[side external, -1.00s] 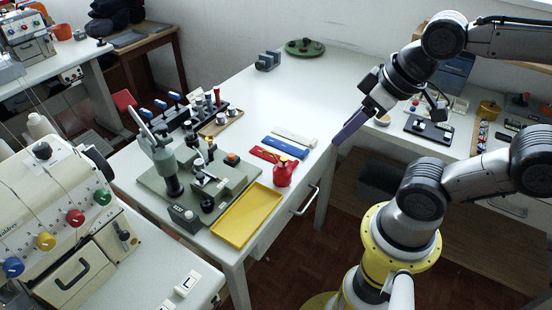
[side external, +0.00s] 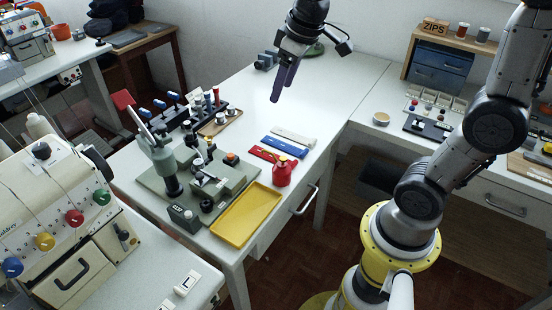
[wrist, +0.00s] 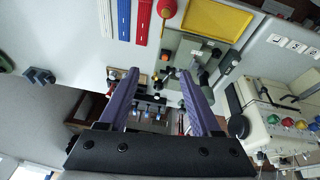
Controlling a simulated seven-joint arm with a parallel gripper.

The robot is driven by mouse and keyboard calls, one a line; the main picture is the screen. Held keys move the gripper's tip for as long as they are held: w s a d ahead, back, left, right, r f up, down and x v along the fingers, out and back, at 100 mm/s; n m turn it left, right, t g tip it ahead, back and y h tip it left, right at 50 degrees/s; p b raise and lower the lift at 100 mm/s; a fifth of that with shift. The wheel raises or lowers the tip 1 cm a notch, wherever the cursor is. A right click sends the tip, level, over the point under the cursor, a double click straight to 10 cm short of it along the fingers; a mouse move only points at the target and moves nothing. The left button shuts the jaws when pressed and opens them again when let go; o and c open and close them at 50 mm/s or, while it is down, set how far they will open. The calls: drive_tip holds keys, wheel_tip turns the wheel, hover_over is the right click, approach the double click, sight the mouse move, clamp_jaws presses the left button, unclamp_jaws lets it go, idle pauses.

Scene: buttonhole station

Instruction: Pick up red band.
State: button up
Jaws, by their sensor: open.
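The red band (side external: 264,154) lies flat on the white table, in front of a blue band (side external: 285,146) and a white band (side external: 294,137) that lie side by side with it. In the wrist view the red band (wrist: 143,22) shows at the top, next to the blue band (wrist: 124,20). A red oil can (side external: 282,172) stands by the red band's right end. My gripper (side external: 284,84), with long purple fingers, hangs above the table behind the bands, well clear of them. In the wrist view its fingers (wrist: 158,78) are apart with nothing held between them.
A yellow tray (side external: 246,214) lies at the table's front edge. A grey-green machine (side external: 165,165) stands left of the bands, with a wooden spool board (side external: 221,122) behind. The table behind the bands is mostly clear.

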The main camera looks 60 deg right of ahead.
sight(256, 150)
drive_tip(key=w+d+f+m+g, duration=0.1)
drive_tip(key=w+d+f+g, duration=0.15)
drive_tip(key=w+f, duration=0.2)
drive_tip(key=w+d+f+g, duration=0.1)
drive_tip(key=w+d+f, duration=0.2)
drive_tip(key=f, duration=0.6)
drive_tip(key=d+f, duration=0.1)
drive_tip(key=f, duration=0.3)
drive_tip(key=s+f, duration=0.1)
drive_tip(key=f, duration=0.3)
drive_tip(key=shift+d, duration=0.3)
drive_tip(key=shift+f, duration=3.2)
drive_tip(key=shift+c, duration=0.3)
clamp_jaws()
